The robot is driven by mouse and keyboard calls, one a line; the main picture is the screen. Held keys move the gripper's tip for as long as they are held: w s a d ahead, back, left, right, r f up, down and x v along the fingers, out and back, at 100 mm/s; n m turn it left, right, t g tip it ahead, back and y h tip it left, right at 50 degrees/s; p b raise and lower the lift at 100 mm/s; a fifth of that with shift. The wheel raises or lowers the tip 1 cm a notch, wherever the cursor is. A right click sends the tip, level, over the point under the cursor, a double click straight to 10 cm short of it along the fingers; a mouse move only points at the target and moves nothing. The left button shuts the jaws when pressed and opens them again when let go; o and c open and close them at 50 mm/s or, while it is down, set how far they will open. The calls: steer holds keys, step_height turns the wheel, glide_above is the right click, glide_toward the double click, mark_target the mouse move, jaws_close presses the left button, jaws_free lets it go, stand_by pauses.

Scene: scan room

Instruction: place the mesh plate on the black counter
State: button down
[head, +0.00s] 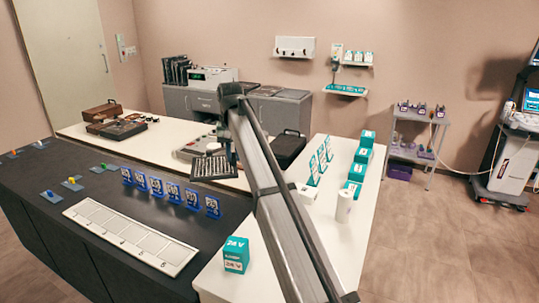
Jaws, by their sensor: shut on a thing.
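The mesh plate (212,168) is a dark, gridded rectangle in the middle of the head view. My gripper (224,150) is at its far right edge, shut on it and partly hidden by my arm. The plate appears over the white table, near the far edge of the black counter (60,222). Its height above the surface is hard to tell. The black counter fills the lower left.
On the black counter are a white sectioned panel (130,236), a row of blue stands (170,191) and small blue bases with coloured pieces (72,182). Bare counter lies left of the panel. Teal boxes (236,254) and a white roll (344,205) stand on the white table.

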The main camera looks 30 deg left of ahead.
steer(key=s+a+f+n, duration=0.1)
steer(key=s+a, duration=0.4)
steer(key=a, duration=0.3)
steer(key=s+a+n, duration=0.1)
steer(key=s+a, duration=0.4)
steer(key=a, duration=0.4)
steer(key=shift+w+d+f, duration=0.15)
steer(key=shift+f, duration=6)
steer(key=shift+w+d+f, duration=0.1)
steer(key=shift+d+f, duration=0.05)
steer(key=shift+f, duration=6)
steer(key=c, duration=1)
jaws_free()
steer(key=shift+f, duration=0.1)
steer(key=r, duration=0.4)
steer(key=d+r, duration=0.1)
steer(key=r, duration=0.4)
steer(key=s+r, duration=0.1)
steer(key=r, duration=0.3)
steer(key=shift+d+r, duration=0.15)
steer(key=shift+r, duration=0.25)
